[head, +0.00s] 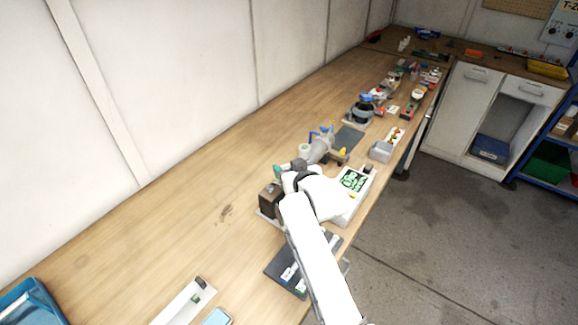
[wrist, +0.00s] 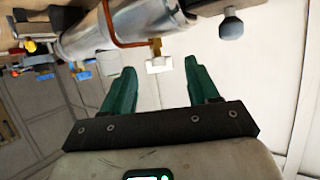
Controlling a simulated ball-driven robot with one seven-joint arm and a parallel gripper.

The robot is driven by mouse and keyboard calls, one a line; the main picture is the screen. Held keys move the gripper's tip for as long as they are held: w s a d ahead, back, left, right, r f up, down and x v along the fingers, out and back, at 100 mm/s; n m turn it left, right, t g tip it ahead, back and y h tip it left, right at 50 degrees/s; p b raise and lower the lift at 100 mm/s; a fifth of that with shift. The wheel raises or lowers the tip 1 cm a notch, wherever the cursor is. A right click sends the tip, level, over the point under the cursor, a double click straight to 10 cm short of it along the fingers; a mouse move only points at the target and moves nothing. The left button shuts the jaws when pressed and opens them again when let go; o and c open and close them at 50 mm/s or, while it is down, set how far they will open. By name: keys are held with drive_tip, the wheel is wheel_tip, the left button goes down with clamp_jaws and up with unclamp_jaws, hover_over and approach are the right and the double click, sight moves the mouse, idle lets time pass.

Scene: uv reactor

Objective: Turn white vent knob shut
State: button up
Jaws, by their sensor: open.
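The reactor, a grey metal cylinder (head: 318,148), lies on the bench just beyond my gripper (head: 286,168). It also shows along the top of the wrist view (wrist: 115,28). A small white knob (wrist: 158,65) sits on a brass fitting at the end of a bent copper tube (wrist: 118,36). My gripper (wrist: 160,72) has its two green fingers spread apart and empty. In the wrist picture, the white knob appears between the fingertips; I cannot tell whether they touch it. In the head view the knob cannot be made out.
A grey round knob (wrist: 232,27) is right of the white one in the wrist view. A white box with a green display (head: 352,182) stands close to my arm. A dark brown block (head: 269,196) is left of it. The bench (head: 160,235) is clear toward the wall.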

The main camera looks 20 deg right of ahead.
drive_tip(key=shift+w+f, duration=0.1)
drive_tip(key=shift+w, duration=0.05)
drive_tip(key=shift+c, duration=0.4)
drive_tip(key=c, duration=1)
drive_tip(key=shift+o, duration=0.2)
